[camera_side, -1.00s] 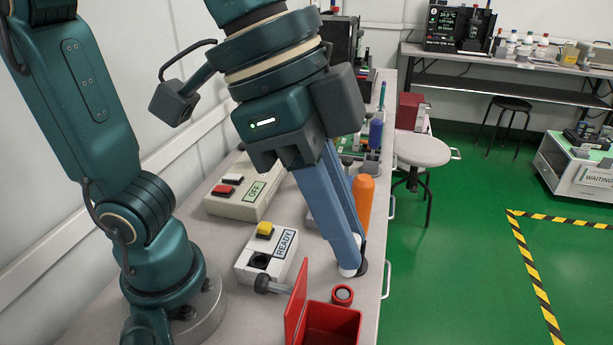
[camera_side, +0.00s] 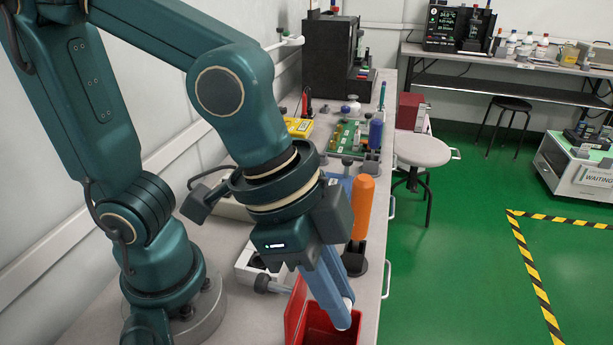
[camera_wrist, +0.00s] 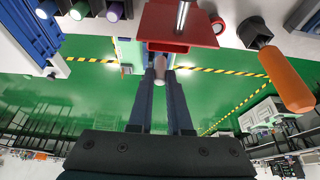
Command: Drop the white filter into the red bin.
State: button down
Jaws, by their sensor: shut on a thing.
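My gripper (camera_side: 338,308) is shut on the white filter (camera_side: 344,324), a small pale piece showing at its fingertips. In the wrist view the filter (camera_wrist: 160,74) sits between the two blue fingertips (camera_wrist: 160,82). The bin (camera_wrist: 178,22) also shows at the top of the wrist view. Part of the bin is hidden behind my fingers.
An orange handle (camera_side: 362,207) stands upright in a dark holder (camera_side: 353,262) behind my gripper. A pale box (camera_side: 246,266) and a dark knob (camera_side: 270,284) lie left of the bin. The bench edge drops to the green floor (camera_side: 450,270) at the right.

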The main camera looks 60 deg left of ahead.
jog(key=shift+f, duration=0.2)
jog(key=c, duration=0.8)
grip_release()
jog(key=shift+o, duration=0.2)
jog(key=v, duration=0.5)
jog(key=shift+r, duration=0.1)
jog(key=shift+w, duration=0.1)
